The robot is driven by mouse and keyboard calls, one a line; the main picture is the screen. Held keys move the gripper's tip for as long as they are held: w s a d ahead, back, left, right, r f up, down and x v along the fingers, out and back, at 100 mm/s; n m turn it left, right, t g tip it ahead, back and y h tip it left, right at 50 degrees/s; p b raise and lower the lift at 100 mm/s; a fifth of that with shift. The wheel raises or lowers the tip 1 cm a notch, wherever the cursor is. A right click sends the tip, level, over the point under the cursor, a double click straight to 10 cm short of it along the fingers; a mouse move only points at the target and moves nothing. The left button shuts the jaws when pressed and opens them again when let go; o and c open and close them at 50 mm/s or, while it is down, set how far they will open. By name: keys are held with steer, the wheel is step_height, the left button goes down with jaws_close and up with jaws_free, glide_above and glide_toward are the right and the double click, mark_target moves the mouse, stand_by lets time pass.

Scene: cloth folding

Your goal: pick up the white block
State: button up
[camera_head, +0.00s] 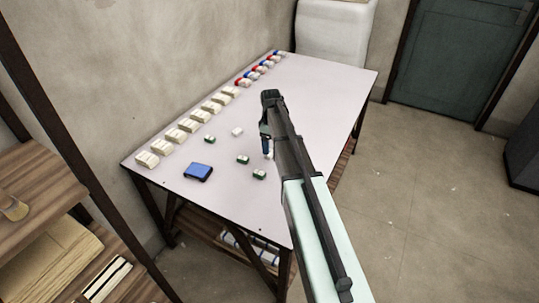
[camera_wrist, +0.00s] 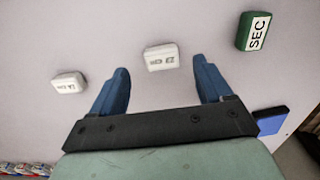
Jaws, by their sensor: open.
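Two white blocks with dark print show in the wrist view. One white block (camera_wrist: 163,57) lies between and just beyond my fingertips, and the other white block (camera_wrist: 69,83) lies outside the left finger. My gripper (camera_wrist: 161,75) is open with nothing between its blue fingers. In the head view my gripper (camera_head: 266,147) points down over the table's right part. A small white block (camera_head: 237,132) lies in the open to its left. Another pale block (camera_head: 269,155) is partly hidden behind my gripper.
A green block (camera_wrist: 253,30) marked SEC lies right of my right finger. Several green blocks (camera_head: 243,159) and a blue object (camera_head: 198,172) lie on the table (camera_head: 330,90). A row of pale blocks (camera_head: 189,125) and red and blue items (camera_head: 260,69) line the wall side.

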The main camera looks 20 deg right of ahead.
steer(key=f, duration=0.4)
steer(key=shift+a, duration=0.2)
steer(key=c, duration=1.1)
step_height(320, 180, up, 10)
